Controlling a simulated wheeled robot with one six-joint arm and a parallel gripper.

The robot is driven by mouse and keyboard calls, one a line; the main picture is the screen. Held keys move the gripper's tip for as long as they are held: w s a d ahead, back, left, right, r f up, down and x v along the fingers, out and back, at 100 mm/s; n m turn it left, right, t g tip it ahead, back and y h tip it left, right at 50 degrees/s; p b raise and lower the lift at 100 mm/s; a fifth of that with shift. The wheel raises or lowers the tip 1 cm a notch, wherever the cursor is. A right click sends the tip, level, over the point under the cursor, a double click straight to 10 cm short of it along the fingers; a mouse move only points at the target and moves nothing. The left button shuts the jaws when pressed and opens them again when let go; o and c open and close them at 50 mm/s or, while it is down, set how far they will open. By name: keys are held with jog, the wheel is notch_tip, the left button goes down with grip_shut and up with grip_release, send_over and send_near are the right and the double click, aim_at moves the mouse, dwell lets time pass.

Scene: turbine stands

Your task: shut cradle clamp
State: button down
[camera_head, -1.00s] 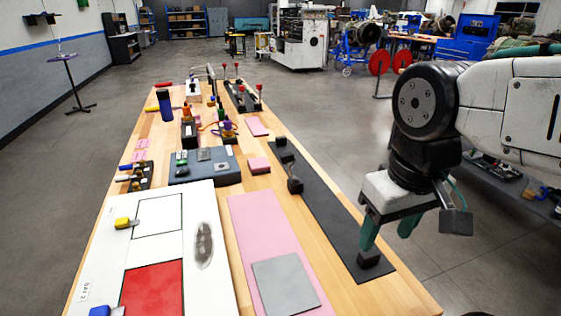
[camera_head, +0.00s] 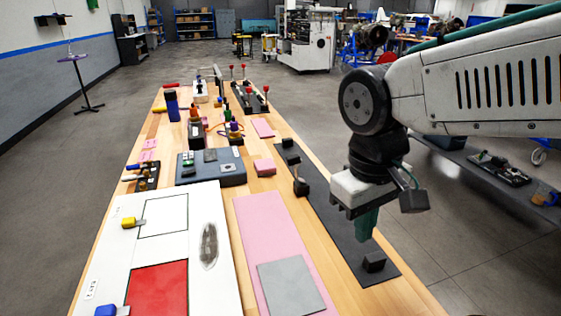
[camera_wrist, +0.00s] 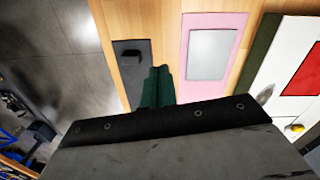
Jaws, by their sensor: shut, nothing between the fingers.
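A dark base (camera_head: 238,102) with several upright red-knobbed levers (camera_head: 265,89) stands at the far end of the bench. It looks like a clamp fixture, but it is too small to tell which part is the cradle clamp or how it is set. My gripper (camera_head: 367,226) is far from it, near the bench's right front edge. Its green fingers are together, empty and pointing down. They are above a long black strip (camera_head: 325,217), near the black block (camera_head: 374,262) at its front end. The wrist view shows the fingertips (camera_wrist: 159,75) beside that block (camera_wrist: 131,53).
A second black block (camera_head: 301,187) stands farther along the strip. A pink mat with a grey plate (camera_head: 290,285) lies left of it. A white board with a red area (camera_head: 158,290) lies at the front left. A blue-grey case (camera_head: 225,172) and bottles stand mid-bench.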

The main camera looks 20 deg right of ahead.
jog(key=w+a+m+t+h, duration=0.1)
jog(key=w+a, duration=0.3)
jog(key=w, duration=0.5)
jog(key=w+a+r+m+t+h, duration=0.1)
jog(key=w+a, duration=0.4)
jog(key=w, duration=0.5)
jog(key=w+a+m+t+h, duration=0.1)
jog(key=w+a+t+h, duration=0.2)
jog(key=w, duration=0.6)
jog(key=shift+w+a+r+m, duration=0.3)
jog(key=shift+w+a, duration=0.1)
jog(key=shift+a, duration=0.3)
jog(key=w+d+f, duration=0.4)
jog(key=d+f, duration=0.3)
jog(key=d, duration=0.2)
